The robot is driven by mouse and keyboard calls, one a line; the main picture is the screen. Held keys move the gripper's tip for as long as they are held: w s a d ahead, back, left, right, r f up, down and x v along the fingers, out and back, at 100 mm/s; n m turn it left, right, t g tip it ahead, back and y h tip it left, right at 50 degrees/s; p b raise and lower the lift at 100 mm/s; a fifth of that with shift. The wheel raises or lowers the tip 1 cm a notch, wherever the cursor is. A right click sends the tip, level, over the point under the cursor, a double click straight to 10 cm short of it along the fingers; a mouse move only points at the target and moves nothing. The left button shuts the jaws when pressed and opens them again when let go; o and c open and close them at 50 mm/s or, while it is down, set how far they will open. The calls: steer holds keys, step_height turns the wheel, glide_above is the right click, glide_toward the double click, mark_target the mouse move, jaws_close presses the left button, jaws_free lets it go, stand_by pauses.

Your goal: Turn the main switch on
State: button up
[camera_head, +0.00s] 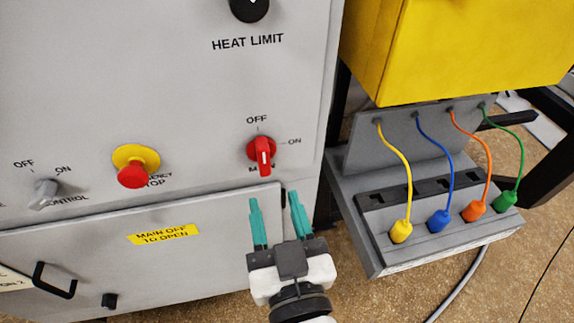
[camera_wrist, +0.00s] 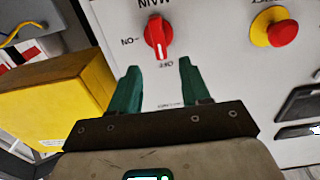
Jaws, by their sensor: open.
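The main switch is a red rotary knob (camera_head: 262,152) on the grey cabinet front, with OFF printed above it and ON to its right. Its handle stands vertical, in line with the OFF mark. In the wrist view the knob (camera_wrist: 158,36) appears upside down, just beyond the fingertips and roughly centred between them. My gripper (camera_head: 273,198) is open and empty, with teal fingers. It is below the knob in the head view, apart from it. The wrist view also shows the gripper (camera_wrist: 159,68) with clear space between its fingers.
A red emergency stop (camera_head: 133,172) on a yellow collar and a grey control knob (camera_head: 44,192) sit left. The lower door has a black handle (camera_head: 54,280). At right are a yellow box (camera_head: 470,45) and a grey terminal block (camera_head: 350,190) with coloured cables.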

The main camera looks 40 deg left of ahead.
mark_target(265, 162)
steer(key=p+x, duration=0.2)
steer(key=x, duration=0.6)
steer(key=shift+w+a+r, duration=0.1)
steer(key=shift+w+a, duration=0.05)
steer(key=shift+w, duration=0.05)
steer(key=shift+w+a+p, duration=0.4)
steer(key=shift+w+a, duration=0.1)
steer(key=shift+a, duration=0.05)
jaws_close()
